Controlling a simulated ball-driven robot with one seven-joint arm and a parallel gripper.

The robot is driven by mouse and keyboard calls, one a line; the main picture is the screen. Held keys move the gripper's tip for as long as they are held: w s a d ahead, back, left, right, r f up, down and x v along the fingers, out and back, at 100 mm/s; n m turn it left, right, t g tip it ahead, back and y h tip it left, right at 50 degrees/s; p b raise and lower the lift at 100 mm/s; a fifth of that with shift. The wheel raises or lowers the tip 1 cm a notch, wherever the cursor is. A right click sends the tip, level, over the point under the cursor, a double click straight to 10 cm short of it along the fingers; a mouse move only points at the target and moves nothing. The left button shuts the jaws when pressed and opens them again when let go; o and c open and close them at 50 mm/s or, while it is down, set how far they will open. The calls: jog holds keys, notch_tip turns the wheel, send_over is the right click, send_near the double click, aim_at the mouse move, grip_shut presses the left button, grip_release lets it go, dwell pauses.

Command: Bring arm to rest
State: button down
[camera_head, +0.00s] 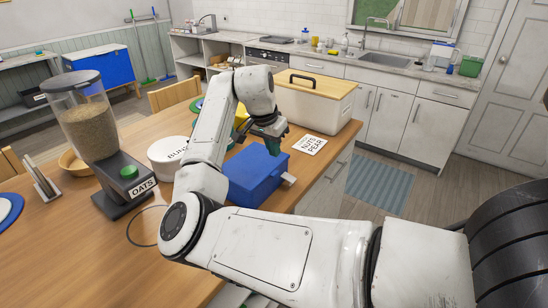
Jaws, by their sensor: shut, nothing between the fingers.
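My white arm reaches in from the lower right, bends upward at its elbow, and then folds down.
The wooden table (75,255) bears an oats dispenser (92,130), a white tin (168,152) marked BUNS, a lidded bread bin (318,98) and a label card (306,144). A striped rug (380,186) lies on open floor before the counter.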

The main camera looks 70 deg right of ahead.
jog(key=v, duration=0.6)
jog(key=shift+s+r+b, duration=0.25)
jog(key=shift+s+b, duration=0.1)
jog(key=shift+b, duration=0.05)
jog(key=shift+a, duration=0.1)
jog(key=s+a+f+n+t+h, duration=0.1)
jog(key=s+a+f+n, duration=0.1)
jog(key=a+f+n, duration=0.6)
jog(key=s+a+f+n+t+h, duration=0.1)
jog(key=a+f+n+h, duration=0.15)
jog(key=f, duration=0.95)
jog(key=s+a+f+n+y, duration=0.2)
jog(key=s+a+f+n, duration=0.1)
jog(key=a, duration=0.4)
jog(key=s+a+f+n+y, duration=0.2)
jog(key=s+a+f+n, duration=0.1)
jog(key=a, duration=0.4)
jog(key=s+a+f+n+y, duration=0.2)
jog(key=s+a+f+n, duration=0.1)
jog(key=s+a+f, duration=0.2)
jog(key=s+a, duration=0.2)
jog(key=a, duration=0.1)
jog(key=shift+f, duration=0.35)
jog(key=shift+s+y, duration=0.1)
jog(key=shift+y, duration=0.15)
